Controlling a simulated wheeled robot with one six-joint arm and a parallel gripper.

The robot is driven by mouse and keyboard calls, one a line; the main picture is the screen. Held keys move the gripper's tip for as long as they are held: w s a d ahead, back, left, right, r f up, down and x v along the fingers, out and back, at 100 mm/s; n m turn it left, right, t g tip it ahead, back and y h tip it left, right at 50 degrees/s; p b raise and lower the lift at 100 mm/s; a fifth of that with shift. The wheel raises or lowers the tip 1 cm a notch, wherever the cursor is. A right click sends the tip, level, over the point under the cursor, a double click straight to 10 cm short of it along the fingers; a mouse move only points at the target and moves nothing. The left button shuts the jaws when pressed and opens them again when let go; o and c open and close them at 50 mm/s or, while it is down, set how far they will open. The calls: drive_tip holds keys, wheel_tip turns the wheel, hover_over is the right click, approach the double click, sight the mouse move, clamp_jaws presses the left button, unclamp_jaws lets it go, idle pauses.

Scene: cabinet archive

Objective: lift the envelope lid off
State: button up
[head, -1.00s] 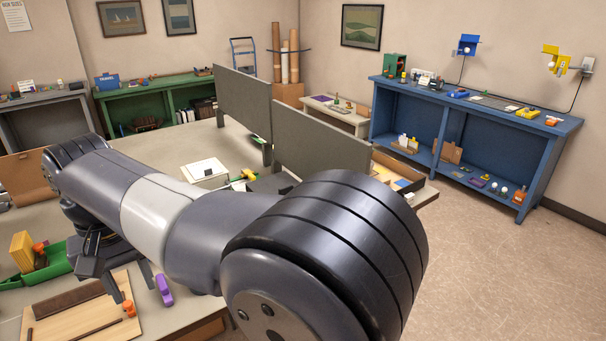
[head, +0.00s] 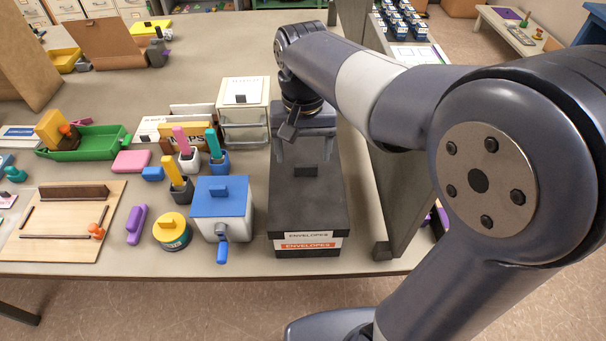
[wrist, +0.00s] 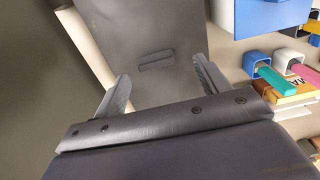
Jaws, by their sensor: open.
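The dark grey envelope lid (head: 302,205) lies on the long envelope box (head: 308,251), whose front carries "ENVELOPES" labels. A small dark handle (head: 306,171) stands up on top of the lid. My gripper (head: 305,157) is open over the lid, behind the handle in the head view. In the wrist view, the lid (wrist: 150,25) fills the middle, and its handle (wrist: 157,61) shows ahead of my gripper (wrist: 162,70), between the lines of the two spread fingers. The fingers do not appear to touch the handle. The far end of the lid is hidden by my arm.
A white box with a blue lid (head: 221,196) and crank stands close left of the envelope box. A white drawer unit (head: 243,115) stands behind it. A grey upright panel (head: 402,205) stands close on the right. The table's front edge is just before the box.

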sight(306, 165)
drive_tip(key=f, duration=0.2)
drive_tip(key=shift+d+f, duration=0.3)
drive_tip(key=shift+d, duration=0.1)
drive_tip(key=shift+a+f, duration=0.15)
drive_tip(key=shift+f, duration=0.25)
drive_tip(key=c, duration=1.3)
drive_tip(key=shift+r+p, duration=0.8)
drive_tip(key=shift+r, duration=4.95)
drive_tip(key=shift+c, duration=0.2)
